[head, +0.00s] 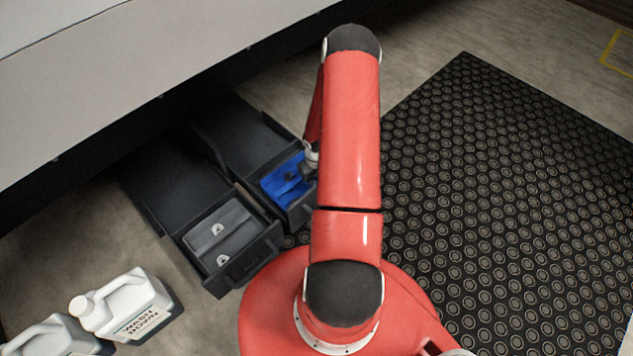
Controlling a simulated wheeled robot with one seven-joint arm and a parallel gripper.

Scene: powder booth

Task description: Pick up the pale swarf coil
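I cannot clearly make out a pale swarf coil in the head view. Two small pale pieces, an upper one (217,229) and a lower one (223,260), show in the left open drawer (262,262) on a grey insert. They are too small to tell whether either is a coil. My gripper (306,172) is mostly hidden behind my red arm. It is over or beside the right drawer, near a blue insert (284,184). Its fingers are too dark and covered to show an opening or anything held.
Both black drawers stand out from under a long grey cabinet (120,80). White jugs, one labelled (130,305) and one cut off by the frame edge (55,338), stand at lower left. A black studded mat (500,200) covers the floor at right and looks clear.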

